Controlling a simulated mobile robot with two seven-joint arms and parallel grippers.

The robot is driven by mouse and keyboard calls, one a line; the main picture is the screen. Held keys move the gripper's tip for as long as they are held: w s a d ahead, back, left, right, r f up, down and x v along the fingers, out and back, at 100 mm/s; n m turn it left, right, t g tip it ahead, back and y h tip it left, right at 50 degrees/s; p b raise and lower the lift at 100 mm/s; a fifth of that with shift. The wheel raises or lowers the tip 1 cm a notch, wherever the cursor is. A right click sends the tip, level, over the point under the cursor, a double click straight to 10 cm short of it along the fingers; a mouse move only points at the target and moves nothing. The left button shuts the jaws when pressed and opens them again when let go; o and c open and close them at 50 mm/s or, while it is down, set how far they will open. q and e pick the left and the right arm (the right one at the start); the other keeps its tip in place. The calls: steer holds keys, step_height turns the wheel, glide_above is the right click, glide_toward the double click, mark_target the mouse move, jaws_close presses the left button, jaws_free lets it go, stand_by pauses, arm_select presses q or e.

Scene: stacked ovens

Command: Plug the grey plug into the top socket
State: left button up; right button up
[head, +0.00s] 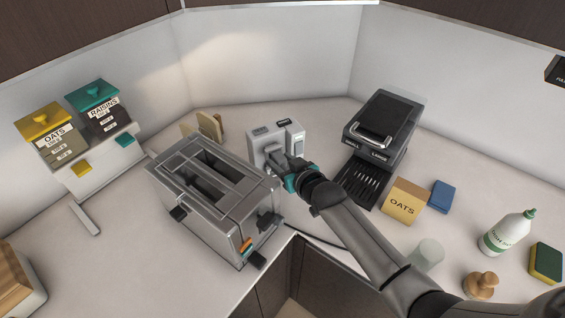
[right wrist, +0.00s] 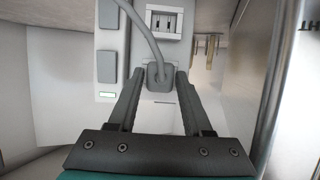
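The grey plug (right wrist: 159,76) shows in the right wrist view between the fingertips of my right gripper (right wrist: 160,80). The fingers appear closed on its two sides. Its grey cable runs up from it. The plug is in front of the lower part of the white socket unit (right wrist: 181,55); I cannot tell whether it touches the unit. My left gripper is not in view.
A steel toaster (head: 205,200) stands close left of my right gripper. A blue block (head: 441,197) and a bottle (head: 507,233) are farther right. Oats and raisins containers stand at left.

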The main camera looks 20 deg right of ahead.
steer(key=o, duration=0.3)
steer(key=shift+s, duration=0.15)
steer(key=p+v, duration=0.1)
steer(key=v, duration=1.4)
steer(key=shift+c, duration=0.2)
